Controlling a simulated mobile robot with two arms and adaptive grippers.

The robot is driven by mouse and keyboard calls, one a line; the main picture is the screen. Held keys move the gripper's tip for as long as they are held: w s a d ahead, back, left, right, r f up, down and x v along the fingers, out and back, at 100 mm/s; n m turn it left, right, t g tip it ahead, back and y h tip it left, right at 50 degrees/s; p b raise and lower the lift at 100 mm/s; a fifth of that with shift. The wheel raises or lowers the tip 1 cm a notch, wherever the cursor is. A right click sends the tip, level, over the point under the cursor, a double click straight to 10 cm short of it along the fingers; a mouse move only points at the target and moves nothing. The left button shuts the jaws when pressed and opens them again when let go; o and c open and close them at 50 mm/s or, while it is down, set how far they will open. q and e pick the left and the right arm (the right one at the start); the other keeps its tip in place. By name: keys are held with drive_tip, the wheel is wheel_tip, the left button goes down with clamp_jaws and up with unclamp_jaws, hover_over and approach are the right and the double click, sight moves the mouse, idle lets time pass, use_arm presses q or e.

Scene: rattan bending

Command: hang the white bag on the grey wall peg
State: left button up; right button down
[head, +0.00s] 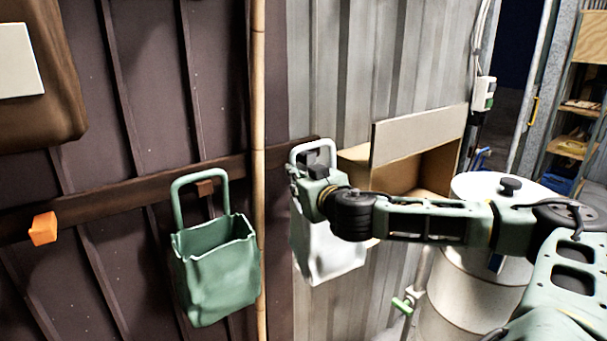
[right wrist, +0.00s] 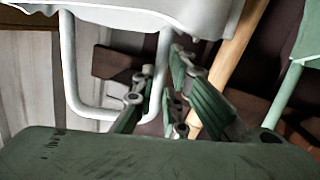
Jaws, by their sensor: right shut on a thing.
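The white bag (head: 328,252) hangs upright below my right gripper (head: 313,165), its stiff handle (head: 312,143) looping up above the fingers. The gripper is shut on one side of the handle, which also shows in the right wrist view (right wrist: 70,75), where the bag (right wrist: 150,14) appears upside down. The bag is in front of the wall, at the right end of the dark wooden rail (head: 120,205). I cannot make out the grey peg; the gripper and bag cover that end of the rail. My left gripper is not in view.
A green bag (head: 215,268) hangs on a brown peg (head: 205,188) to the left, beyond a bamboo pole (head: 258,120). An orange peg (head: 43,228) is bare. A cardboard box (head: 418,137) and a white drum (head: 470,290) stand to the right.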

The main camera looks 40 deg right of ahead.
sight(293, 182)
drive_tip(key=shift+w+d+f, duration=0.1)
drive_tip(key=shift+w+f, duration=0.25)
drive_tip(key=shift+w, duration=0.25)
drive_tip(key=shift+w+f, duration=0.3)
drive_tip(key=shift+w, duration=0.25)
drive_tip(key=shift+w+f, duration=0.1)
drive_tip(key=shift+f, duration=0.1)
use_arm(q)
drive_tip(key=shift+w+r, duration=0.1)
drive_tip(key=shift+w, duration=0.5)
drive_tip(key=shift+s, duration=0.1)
use_arm(e)
drive_tip(key=c, duration=1.7)
unclamp_jaws()
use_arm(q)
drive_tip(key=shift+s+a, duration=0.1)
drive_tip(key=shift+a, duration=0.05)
